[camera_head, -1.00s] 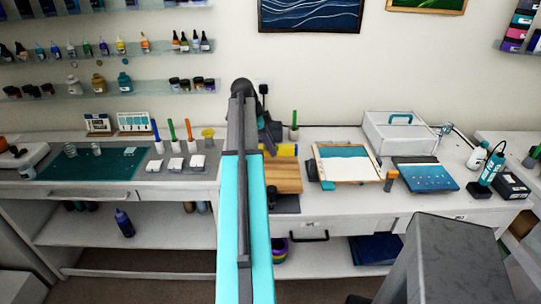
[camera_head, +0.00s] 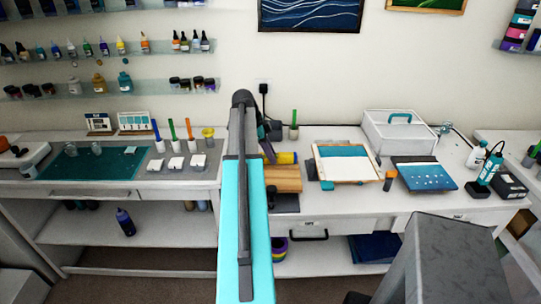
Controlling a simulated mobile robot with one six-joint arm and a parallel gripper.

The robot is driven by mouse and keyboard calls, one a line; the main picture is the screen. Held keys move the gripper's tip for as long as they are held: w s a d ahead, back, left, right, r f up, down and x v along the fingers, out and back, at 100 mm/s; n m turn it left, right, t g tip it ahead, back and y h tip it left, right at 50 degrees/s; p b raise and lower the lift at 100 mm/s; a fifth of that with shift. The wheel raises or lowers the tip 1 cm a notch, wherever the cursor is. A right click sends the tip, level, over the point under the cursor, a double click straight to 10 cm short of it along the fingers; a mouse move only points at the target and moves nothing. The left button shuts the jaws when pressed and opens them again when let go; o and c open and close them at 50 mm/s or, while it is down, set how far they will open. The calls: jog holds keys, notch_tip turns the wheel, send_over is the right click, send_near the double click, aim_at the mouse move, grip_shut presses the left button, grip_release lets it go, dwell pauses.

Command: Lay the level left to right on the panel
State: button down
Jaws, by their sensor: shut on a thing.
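The level (camera_head: 287,157) appears to be the short yellow bar just right of my arm, above the back of the wooden board; its left part is hidden. My gripper (camera_head: 268,150) is mostly hidden behind my arm, with a dark purplish part showing at the bar's left end. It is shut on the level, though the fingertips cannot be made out. The panel (camera_head: 345,168) appears to be the wood-edged teal and white piece lying on the bench, right of my gripper. The level is apart from it.
A wooden board (camera_head: 284,178) lies left of the panel. An orange-capped bottle (camera_head: 389,180) stands at its right edge, beside a dotted teal board (camera_head: 425,176). A white box (camera_head: 400,133) stands behind. A green-handled tool (camera_head: 294,125) stands upright near the wall.

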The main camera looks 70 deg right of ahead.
jog(key=c, duration=1.5)
grip_release()
jog(key=shift+c, duration=0.2)
jog(key=shift+r, duration=0.1)
jog(key=b+v, duration=0.3)
jog(key=v, duration=0.9)
